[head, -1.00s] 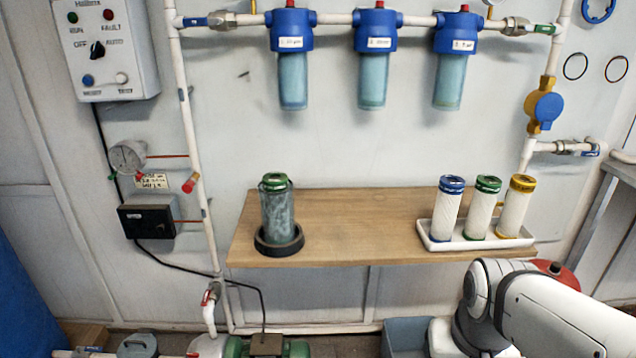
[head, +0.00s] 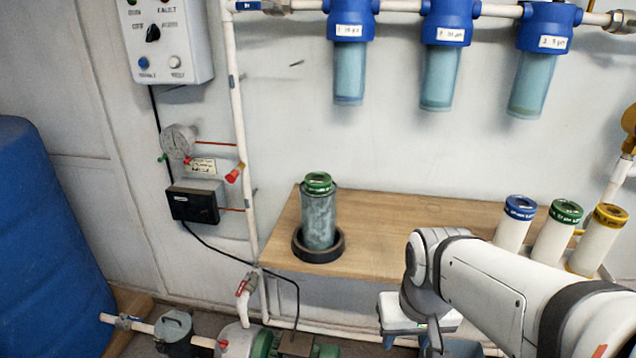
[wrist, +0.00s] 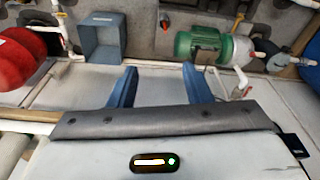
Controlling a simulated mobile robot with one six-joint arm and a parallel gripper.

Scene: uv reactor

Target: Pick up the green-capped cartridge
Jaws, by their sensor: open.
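A white cartridge with a green cap (head: 562,228) stands at the right of the wooden bench, between a blue-capped cartridge (head: 514,222) and a yellow-capped cartridge (head: 599,240). My arm hides the lower part of this row and most of its tray. A second green-capped cartridge (head: 319,212), grey-green and stained, stands upright in a black ring base (head: 334,250) on the left of the bench. In the wrist view my gripper (wrist: 160,84) has its two blue fingers well apart with nothing between them. No cartridge shows in the wrist view.
The wooden bench (head: 390,216) is clear between the stained cartridge and the row. Blue filter housings (head: 349,70) hang on the wall pipe above. A green pump (wrist: 197,46), a grey-blue bin (wrist: 98,42) and a red object (wrist: 20,60) show in the wrist view. A blue tank (head: 45,230) stands at left.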

